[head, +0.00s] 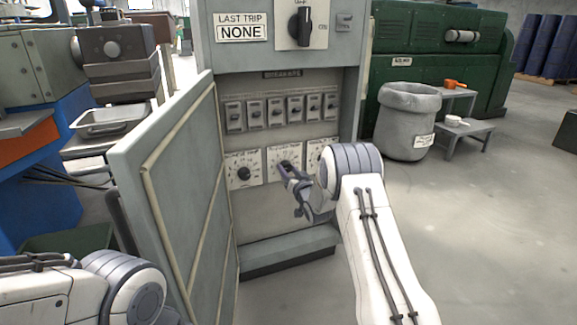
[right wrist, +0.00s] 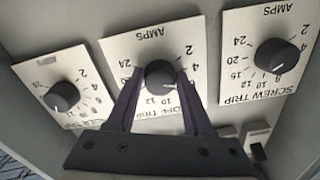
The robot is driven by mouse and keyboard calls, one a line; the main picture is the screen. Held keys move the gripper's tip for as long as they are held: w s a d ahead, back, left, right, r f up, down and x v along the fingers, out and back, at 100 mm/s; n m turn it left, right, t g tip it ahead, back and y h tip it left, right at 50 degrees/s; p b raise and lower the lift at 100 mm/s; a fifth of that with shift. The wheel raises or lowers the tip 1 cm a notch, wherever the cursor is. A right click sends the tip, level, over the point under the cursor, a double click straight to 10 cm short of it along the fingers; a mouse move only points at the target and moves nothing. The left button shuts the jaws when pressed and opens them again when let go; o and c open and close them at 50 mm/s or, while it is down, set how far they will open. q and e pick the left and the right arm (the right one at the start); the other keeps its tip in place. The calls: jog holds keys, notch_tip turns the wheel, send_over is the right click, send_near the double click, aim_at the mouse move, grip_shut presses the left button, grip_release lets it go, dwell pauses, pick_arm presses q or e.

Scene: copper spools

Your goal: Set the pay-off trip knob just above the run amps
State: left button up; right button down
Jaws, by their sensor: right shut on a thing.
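The pay-off trip knob (right wrist: 158,72) is a round black knob on the middle white dial plate (right wrist: 117,50), which reads "OFF TRIP" and "AMPS" upside down in the right wrist view. My right gripper (right wrist: 161,78) is shut on this knob, with one dark finger on each side. The direction of its pointer cannot be made out. In the head view my right gripper (head: 287,170) reaches the middle dial plate (head: 278,154) inside the open grey cabinet (head: 262,212). No run amps figure is readable. My left arm shows at the lower left, but its gripper does not show.
The screw trip knob (right wrist: 277,56) and another dial knob (right wrist: 62,96) flank the middle dial closely. A row of switches (head: 275,112) sits above, under a "LAST TRIP NONE" sign (head: 240,27) and rotary switch (head: 301,25). The cabinet door (head: 170,190) stands open at left.

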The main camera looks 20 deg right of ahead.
jog(key=m+p, duration=0.3)
jog(key=m, duration=0.1)
jog(key=shift+r+m, duration=0.15)
jog(key=shift+m, duration=0.15)
jog(key=shift+m+p, duration=1.2)
jog(key=shift+m, duration=0.7)
jog(key=shift+c, duration=1.5)
grip_release()
jog(key=shift+s, duration=0.15)
